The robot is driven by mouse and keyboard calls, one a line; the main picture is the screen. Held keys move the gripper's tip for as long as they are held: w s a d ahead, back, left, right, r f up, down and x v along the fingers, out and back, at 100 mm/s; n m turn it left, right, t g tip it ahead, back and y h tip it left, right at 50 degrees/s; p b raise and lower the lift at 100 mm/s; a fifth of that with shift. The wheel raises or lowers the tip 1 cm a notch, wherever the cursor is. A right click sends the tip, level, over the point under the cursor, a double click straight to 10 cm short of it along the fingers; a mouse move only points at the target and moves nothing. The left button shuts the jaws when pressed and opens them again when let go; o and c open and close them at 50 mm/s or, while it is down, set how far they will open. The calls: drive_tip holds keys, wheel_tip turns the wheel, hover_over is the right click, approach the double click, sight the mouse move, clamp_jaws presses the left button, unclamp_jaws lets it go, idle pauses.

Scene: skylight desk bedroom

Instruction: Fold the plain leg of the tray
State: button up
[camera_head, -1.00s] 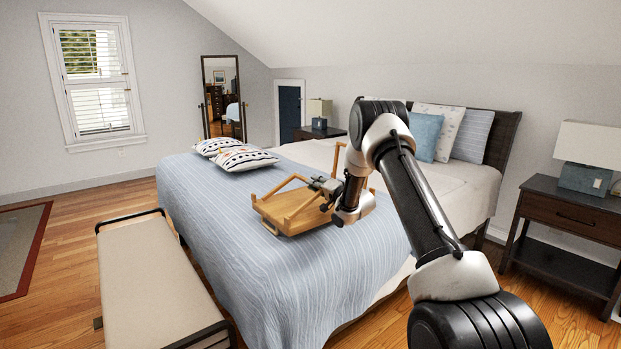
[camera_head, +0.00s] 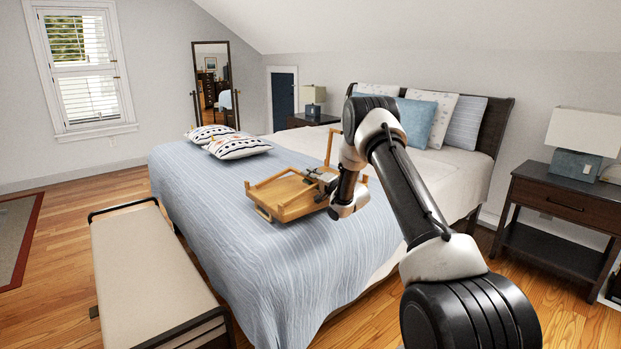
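The wooden tray (camera_head: 291,212) lies on the blue striped bedspread near the middle of the bed. One of its legs (camera_head: 333,146) stands upright at the far right side. Another wooden leg frame (camera_head: 275,181) shows low at the tray's left and front, close to the tray surface. I cannot tell which leg is the plain one. My gripper (camera_head: 318,177) is over the right part of the tray, pointing left, with my wrist just to its right. The fingers are small and partly mixed with the tray's bars, so their opening and any contact are unclear.
The bed (camera_head: 265,260) fills the middle, with patterned cushions (camera_head: 238,147) at its far left and pillows at the headboard. A bench (camera_head: 150,275) stands left of the bed. A nightstand (camera_head: 560,208) with a lamp stands at right.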

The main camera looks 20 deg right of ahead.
drive_tip(key=shift+o, duration=0.4)
drive_tip(key=shift+s+d, duration=0.1)
drive_tip(key=shift+s, duration=0.15)
drive_tip(key=v, duration=1.1)
drive_tip(key=shift+s, duration=0.25)
